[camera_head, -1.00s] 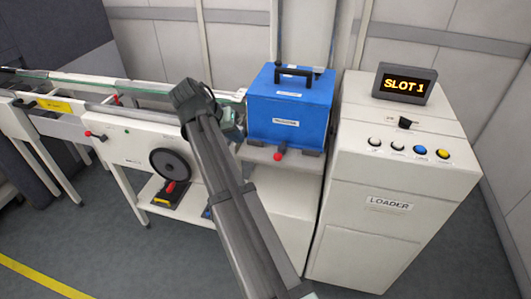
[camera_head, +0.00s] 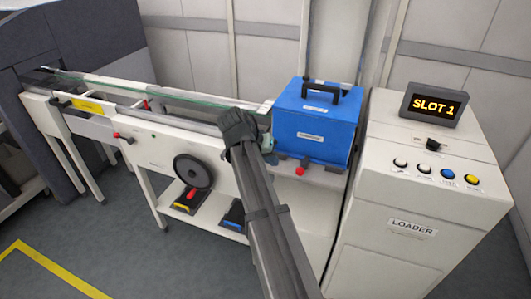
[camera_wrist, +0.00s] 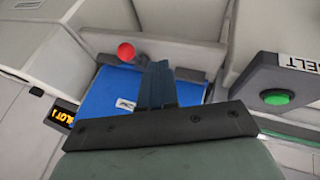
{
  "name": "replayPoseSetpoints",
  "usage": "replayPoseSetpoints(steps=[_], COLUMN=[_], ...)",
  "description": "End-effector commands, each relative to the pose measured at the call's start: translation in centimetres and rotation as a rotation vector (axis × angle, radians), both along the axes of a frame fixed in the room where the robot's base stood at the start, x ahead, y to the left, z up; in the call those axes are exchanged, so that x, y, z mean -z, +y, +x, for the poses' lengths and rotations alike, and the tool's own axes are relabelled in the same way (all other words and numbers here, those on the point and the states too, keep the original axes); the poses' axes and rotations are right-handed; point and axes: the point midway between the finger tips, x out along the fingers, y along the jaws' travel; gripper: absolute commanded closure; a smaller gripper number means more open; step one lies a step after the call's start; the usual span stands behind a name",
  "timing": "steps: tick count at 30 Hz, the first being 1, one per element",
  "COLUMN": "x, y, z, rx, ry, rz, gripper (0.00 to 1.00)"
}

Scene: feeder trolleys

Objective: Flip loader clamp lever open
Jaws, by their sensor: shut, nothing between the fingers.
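The clamp lever with its red ball knob (camera_head: 300,171) sits at the front edge of the shelf under the blue box (camera_head: 312,128). In the wrist view the red knob (camera_wrist: 126,52) is up and left of my fingers, with a grey bar running to its right. My gripper (camera_wrist: 159,66) is shut and empty, its dark fingers in front of the blue box (camera_wrist: 98,95). Fingers and knob look apart. In the head view my wrist hides most of the fingers, just left of the box.
The loader cabinet (camera_head: 412,229) stands right, with a lit SLOT 1 display (camera_head: 436,105) and several buttons. The belt trolley with a black handwheel (camera_head: 193,172) is left. A green button (camera_wrist: 275,97) is right in the wrist view.

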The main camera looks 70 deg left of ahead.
Motion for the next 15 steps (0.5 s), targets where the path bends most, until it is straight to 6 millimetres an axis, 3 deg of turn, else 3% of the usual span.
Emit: replayPoseSetpoints(steps=[5, 15], x=[2.6, 3.2], y=[0.1, -1.8], z=[1.8, 4.6], rx=[0.001, 0.0], ry=[0.0, -0.001], rz=[-0.001, 0.001], gripper=[1.0, 1.0])
